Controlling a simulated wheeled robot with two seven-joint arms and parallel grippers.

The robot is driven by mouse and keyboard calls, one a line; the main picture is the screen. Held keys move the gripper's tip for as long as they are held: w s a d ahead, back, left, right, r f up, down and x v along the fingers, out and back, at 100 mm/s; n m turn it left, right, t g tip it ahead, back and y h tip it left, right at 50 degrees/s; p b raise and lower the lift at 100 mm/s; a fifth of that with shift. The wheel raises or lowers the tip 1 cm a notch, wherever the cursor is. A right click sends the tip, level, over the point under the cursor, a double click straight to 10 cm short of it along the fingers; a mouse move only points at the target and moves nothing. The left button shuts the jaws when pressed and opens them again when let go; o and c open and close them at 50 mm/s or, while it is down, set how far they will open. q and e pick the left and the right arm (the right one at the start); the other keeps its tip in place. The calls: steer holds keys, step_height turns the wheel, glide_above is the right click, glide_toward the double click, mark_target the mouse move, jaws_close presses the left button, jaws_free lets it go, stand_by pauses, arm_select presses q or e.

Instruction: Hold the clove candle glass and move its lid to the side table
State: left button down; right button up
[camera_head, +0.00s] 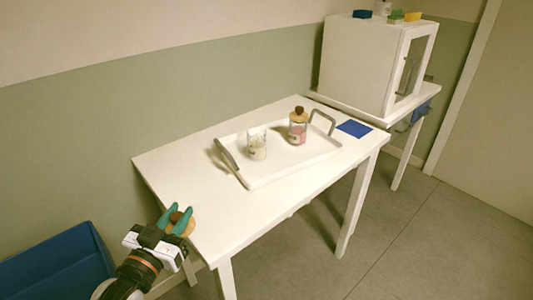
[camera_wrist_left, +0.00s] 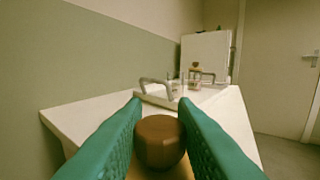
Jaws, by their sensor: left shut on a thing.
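My left gripper (camera_head: 175,213) is shut on a wooden lid (camera_head: 182,228) with a round brown knob, at the near left end of the white table (camera_head: 215,218). In the left wrist view the lid's knob (camera_wrist_left: 160,142) sits between the green fingers. I cannot tell whether the lid touches the tabletop. An open candle glass (camera_head: 257,145) with pale contents stands upright on the tray. A second glass (camera_head: 298,130) with pink contents and a wooden lid on top stands to its right. The labels are too small to read. My right gripper is out of view.
The white tray (camera_head: 265,178) has grey raised handles at both ends. A blue square (camera_head: 354,129) lies right of it. A white cabinet (camera_head: 362,62) stands on another table behind. A blue bin (camera_head: 55,268) is at lower left. The near left tabletop is clear.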

mark_target(178, 217)
arm_select(q)
steer(key=w+f+h+b, duration=0.1)
steer(key=w+a+f+m+g+h+b, duration=0.1)
steer(key=f+b, duration=0.1)
steer(key=shift+w+m, duration=0.25)
steer(key=shift+m, duration=0.05)
steer(key=shift+w+a+f+g+b, duration=0.1)
steer(key=shift+w+a+g+b, duration=0.2)
steer(key=shift+w, duration=0.2)
steer(key=b+x, duration=0.1)
steer(key=x, duration=1.3)
steer(key=shift+w+d+r, duration=0.15)
steer(key=shift+d+r, duration=0.05)
steer(key=shift+d, duration=0.05)
steer(key=x, duration=0.3)
steer(key=shift+w+d+r, duration=0.1)
steer(key=shift+w+d, duration=0.1)
steer(key=shift+f+b, duration=0.3)
steer(key=shift+f, duration=0.5)
steer(key=shift+s+a, duration=0.1)
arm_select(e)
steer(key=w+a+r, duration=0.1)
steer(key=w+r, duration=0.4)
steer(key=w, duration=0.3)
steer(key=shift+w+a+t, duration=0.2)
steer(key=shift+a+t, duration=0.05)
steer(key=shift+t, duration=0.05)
